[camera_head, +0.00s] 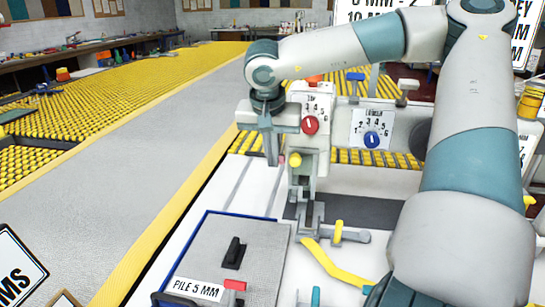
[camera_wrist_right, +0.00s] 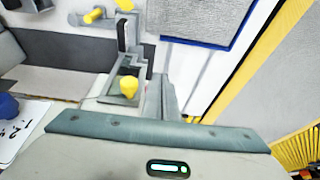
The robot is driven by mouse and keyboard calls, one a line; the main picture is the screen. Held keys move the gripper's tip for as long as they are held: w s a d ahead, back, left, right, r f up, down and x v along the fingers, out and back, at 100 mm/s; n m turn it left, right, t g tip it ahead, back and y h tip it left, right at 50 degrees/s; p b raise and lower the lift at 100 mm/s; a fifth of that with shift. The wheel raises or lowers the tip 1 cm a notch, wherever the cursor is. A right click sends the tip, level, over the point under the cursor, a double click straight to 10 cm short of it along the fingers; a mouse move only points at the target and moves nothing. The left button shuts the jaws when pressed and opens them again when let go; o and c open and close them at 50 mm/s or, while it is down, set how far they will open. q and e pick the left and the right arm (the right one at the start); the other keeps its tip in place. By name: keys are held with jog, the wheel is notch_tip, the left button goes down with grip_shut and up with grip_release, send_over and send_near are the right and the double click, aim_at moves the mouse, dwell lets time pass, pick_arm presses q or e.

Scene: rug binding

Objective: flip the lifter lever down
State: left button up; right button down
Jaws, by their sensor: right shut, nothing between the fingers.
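The sewing machine head (camera_head: 311,105) carries a short lever with a yellow knob (camera_head: 295,160), which looks like the lifter lever. My right gripper (camera_head: 273,160) is shut and empty, pointing down just left of this knob. In the right wrist view the yellow knob (camera_wrist_right: 129,88) stands close beside my grey fingers (camera_wrist_right: 167,97). I cannot tell whether they touch it. My left gripper is not in view.
Below the head is a grey foot assembly with another yellow handle (camera_head: 338,231). A blue-edged grey rug sample (camera_head: 205,250) labelled "PILE 5 MM" lies in front. A red dial (camera_head: 310,125) and blue dial (camera_head: 372,139) sit on the machine. A long grey rug runs at left.

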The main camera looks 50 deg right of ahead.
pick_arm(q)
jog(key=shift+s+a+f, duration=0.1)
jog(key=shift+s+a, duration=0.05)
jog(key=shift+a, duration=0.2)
pick_arm(e)
jog(key=s+a+r, duration=0.5)
jog(key=a+r, duration=0.2)
jog(key=a, duration=0.2)
jog(key=shift+a, duration=0.15)
jog(key=shift+r, duration=0.1)
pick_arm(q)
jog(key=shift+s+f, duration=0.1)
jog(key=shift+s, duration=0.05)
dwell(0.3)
